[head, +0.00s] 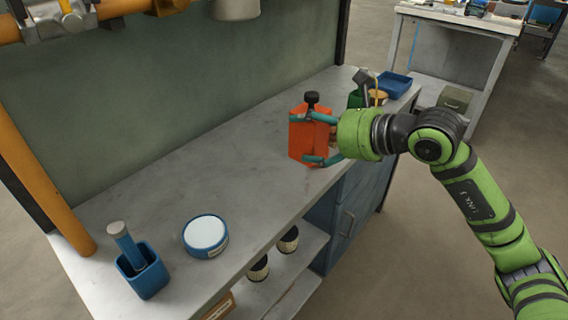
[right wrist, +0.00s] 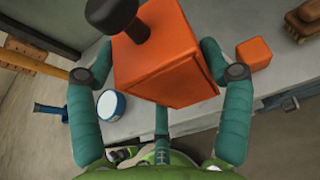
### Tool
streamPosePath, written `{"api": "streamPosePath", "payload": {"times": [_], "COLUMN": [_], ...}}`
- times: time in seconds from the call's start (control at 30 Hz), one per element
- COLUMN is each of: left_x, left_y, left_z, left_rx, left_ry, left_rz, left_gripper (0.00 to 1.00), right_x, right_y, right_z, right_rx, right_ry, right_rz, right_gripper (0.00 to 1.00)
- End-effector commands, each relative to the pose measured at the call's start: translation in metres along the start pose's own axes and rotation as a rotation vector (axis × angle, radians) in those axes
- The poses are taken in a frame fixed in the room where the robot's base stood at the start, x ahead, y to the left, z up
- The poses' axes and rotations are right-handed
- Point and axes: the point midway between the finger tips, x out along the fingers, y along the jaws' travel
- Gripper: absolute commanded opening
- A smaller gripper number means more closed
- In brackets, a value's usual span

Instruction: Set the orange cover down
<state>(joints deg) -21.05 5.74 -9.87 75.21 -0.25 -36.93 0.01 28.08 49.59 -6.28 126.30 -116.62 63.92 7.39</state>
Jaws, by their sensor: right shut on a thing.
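The orange cover (head: 304,140) is a box-like piece with a black knob (head: 312,98) on top. My right gripper (head: 312,138) is shut on it, with teal fingers on either side. The cover is over the front part of the grey workbench (head: 240,135); I cannot tell whether its underside touches the bench. In the right wrist view the cover (right wrist: 165,65) fills the space between the fingers, its knob (right wrist: 118,18) toward the upper left. My left gripper is not in view.
A blue holder with a handled tool (head: 141,268) and a round blue-rimmed tin (head: 205,236) stand at the near end. A blue tray (head: 392,84) lies at the far end. A small orange block (right wrist: 254,53) shows in the wrist view. The middle of the bench is clear.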

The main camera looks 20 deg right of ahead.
Motion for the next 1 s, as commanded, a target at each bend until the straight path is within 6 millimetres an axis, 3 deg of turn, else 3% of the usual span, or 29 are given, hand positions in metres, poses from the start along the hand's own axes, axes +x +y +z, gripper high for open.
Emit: {"api": "streamPosePath", "payload": {"times": [0.2,0.4,0.53,0.8,1.0], "left_x": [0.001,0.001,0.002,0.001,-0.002], "left_y": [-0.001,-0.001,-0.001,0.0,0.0], "left_z": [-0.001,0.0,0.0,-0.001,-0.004], "left_rx": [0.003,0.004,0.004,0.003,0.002], "left_ry": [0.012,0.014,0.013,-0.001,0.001], "left_rz": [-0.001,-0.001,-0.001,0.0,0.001], "left_gripper": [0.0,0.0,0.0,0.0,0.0], "right_x": [0.045,0.073,0.079,0.093,0.093], "right_y": [0.039,0.06,0.064,0.063,0.063], "right_z": [-0.012,-0.022,-0.026,-0.06,-0.061], "right_rx": [0.001,0.0,-0.001,-0.001,-0.003], "right_ry": [-0.003,-0.001,0.0,0.003,-0.001], "right_rz": [0.009,0.005,0.003,0.002,0.002], "right_gripper": [0.39,0.39,0.39,0.39,0.39]}}
